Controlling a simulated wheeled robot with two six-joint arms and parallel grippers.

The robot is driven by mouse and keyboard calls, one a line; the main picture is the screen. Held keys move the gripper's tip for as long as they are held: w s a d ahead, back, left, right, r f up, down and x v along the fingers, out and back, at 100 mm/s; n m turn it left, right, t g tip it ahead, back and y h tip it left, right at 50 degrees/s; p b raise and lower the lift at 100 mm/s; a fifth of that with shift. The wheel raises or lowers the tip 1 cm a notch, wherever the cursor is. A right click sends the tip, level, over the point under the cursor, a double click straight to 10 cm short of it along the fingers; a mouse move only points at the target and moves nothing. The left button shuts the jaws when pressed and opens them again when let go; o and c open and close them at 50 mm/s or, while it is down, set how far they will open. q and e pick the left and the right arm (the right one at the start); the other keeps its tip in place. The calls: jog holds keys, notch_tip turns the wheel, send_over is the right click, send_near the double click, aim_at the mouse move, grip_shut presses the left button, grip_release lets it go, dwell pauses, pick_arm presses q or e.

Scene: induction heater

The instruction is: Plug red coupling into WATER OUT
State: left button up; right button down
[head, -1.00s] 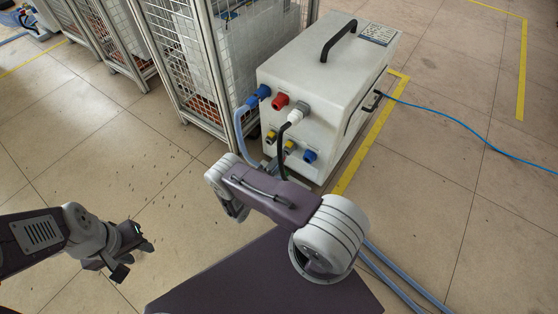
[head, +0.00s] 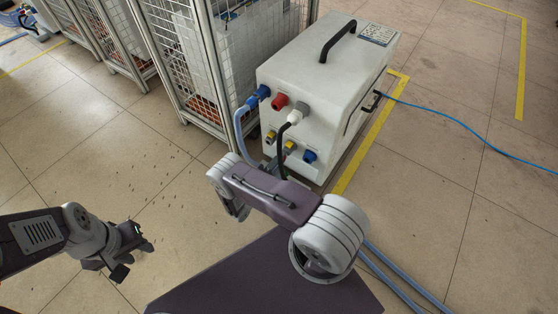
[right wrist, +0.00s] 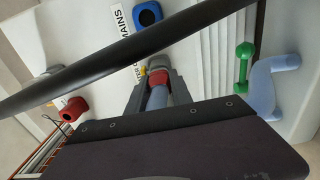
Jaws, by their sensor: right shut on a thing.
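The white heater box (head: 318,95) stands at the upper middle of the head view, with a row of connectors above and smaller brass and blue fittings below. My right gripper (right wrist: 155,88) is shut on the red coupling (right wrist: 157,76), with a pale blue hose (right wrist: 157,97) behind it, in the right wrist view. The coupling's front is close to the heater face, beside a partly hidden "WATER O" label (right wrist: 145,68). I cannot tell whether it is seated. My right arm hides this in the head view. My left gripper (head: 132,258) is open and empty over the floor.
A black cable (right wrist: 130,55) crosses in front of my right gripper. A blue connector (right wrist: 147,12), a red one (right wrist: 73,108) and a green fitting (right wrist: 243,62) are around it. A mesh cage (head: 215,65) stands left of the heater. The floor at left is open.

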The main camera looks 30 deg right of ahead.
jog(key=shift+w+d, duration=0.15)
jog(key=shift+d, duration=0.25)
jog(key=c, duration=1.1)
grip_release()
jog(key=shift+o, duration=0.2)
jog(key=p+v, duration=0.3)
jog(key=v, duration=0.6)
